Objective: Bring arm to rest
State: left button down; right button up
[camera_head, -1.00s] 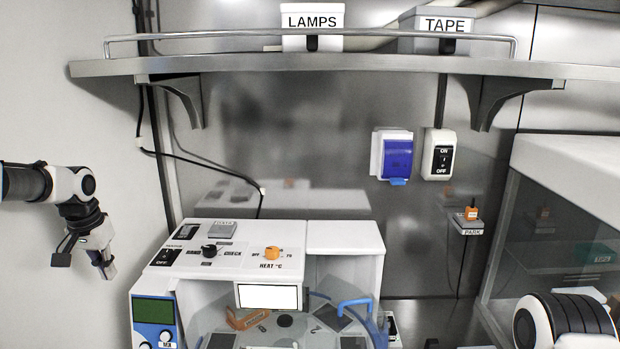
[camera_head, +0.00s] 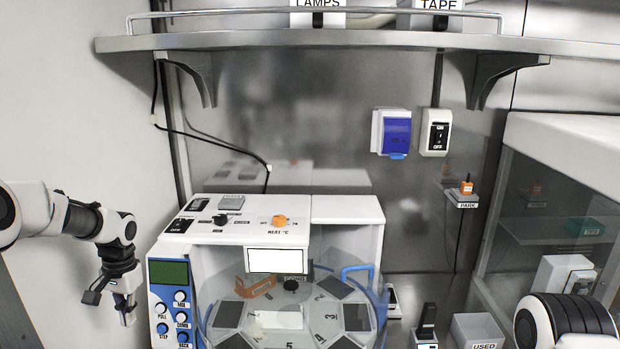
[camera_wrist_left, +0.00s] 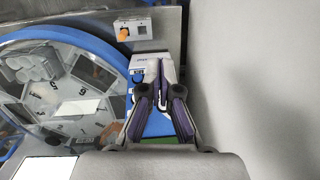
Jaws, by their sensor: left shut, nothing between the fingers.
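My left arm comes in from the left in the head view, and its left gripper (camera_head: 127,316) points down, shut and empty. It hangs in front of the pale wall, just left of the machine's blue control panel (camera_head: 172,300). In the left wrist view the two fingers of the left gripper (camera_wrist_left: 163,68) are together, with the white and blue machine front beyond them. A black and white link of my right arm (camera_head: 565,318) shows at the lower right of the head view; the right gripper is out of view.
The white machine (camera_head: 345,210) holds a round numbered plate (camera_head: 285,322) under a clear cover. A shelf (camera_head: 330,40) spans the top. A glass-fronted cabinet (camera_head: 550,215) stands right. A "USED" box (camera_head: 478,330) sits at the lower right. Wall left of the machine is bare.

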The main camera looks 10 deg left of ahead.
pick_arm(q)
jog(key=s+d+f+m+g+b, duration=0.1)
jog(key=s+d+f+b, duration=0.2)
jog(key=s+d+f, duration=0.55)
jog(key=s+d+f+g+b, duration=0.2)
jog(key=s+f, duration=0.3)
jog(key=f, duration=0.8)
jog(key=s+d+f+m+g+b, duration=0.1)
jog(key=s+d+f+b, duration=0.2)
jog(key=s+d+f, duration=0.5)
jog(key=s+d+f+n+t+b, duration=0.1)
jog(key=s+d+f, duration=0.15)
jog(key=s, duration=0.25)
jog(key=s+d+f+h+b, duration=0.1)
jog(key=s+f, duration=0.2)
jog(key=s, duration=0.2)
jog(key=s+d+f+n+t+b, duration=0.1)
jog(key=s+f, duration=0.1)
jog(key=s, duration=0.3)
jog(key=w+t, duration=0.3)
jog(key=shift+w+a+f, duration=0.15)
jog(key=shift+w+a, duration=0.2)
jog(key=shift+w, duration=0.05)
jog(key=shift+d, duration=0.1)
